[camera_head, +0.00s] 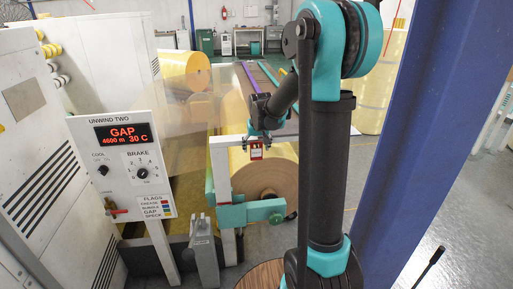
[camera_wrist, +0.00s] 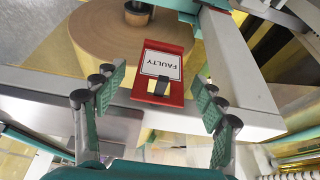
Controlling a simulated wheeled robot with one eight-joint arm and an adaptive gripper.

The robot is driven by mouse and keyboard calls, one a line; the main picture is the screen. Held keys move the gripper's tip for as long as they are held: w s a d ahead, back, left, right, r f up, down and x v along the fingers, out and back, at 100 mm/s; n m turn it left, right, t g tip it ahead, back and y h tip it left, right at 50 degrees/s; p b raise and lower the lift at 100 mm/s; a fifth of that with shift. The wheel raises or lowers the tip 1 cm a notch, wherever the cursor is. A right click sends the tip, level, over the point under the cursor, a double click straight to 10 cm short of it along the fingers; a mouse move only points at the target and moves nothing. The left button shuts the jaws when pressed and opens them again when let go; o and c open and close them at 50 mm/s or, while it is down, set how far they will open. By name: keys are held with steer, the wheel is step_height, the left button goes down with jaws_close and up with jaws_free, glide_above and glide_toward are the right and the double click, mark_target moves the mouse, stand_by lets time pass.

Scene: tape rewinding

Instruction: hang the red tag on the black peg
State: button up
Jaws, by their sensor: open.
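The red tag (camera_wrist: 177,94) has a white panel reading FAULTY. In the wrist view it lies between my spread fingers, with a visible gap on both sides. A short black piece, seemingly the black peg (camera_wrist: 155,98), shows at the tag's slotted end nearest my gripper, so the tag appears to be on it. How far it sits on is unclear. My gripper (camera_wrist: 158,80) is open and touches neither side of the tag. In the head view, the small red tag (camera_head: 256,151) is just below my gripper (camera_head: 260,138), beside the white frame; the peg is not distinguishable there.
A white frame (camera_head: 222,175) stands beside the large roll (camera_head: 268,183), close behind the tag. A control panel (camera_head: 124,160) reading GAP stands left. A blue column (camera_head: 412,130) rises right of my arm.

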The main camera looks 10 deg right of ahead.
steer(key=shift+r, duration=0.1)
steer(key=v, duration=1.2)
steer(key=s+d+f, duration=0.2)
steer(key=s+f, duration=0.7)
steer(key=s, duration=0.4)
steer(key=s+d+f, duration=0.2)
steer(key=s+f, duration=0.7)
steer(key=s, duration=0.5)
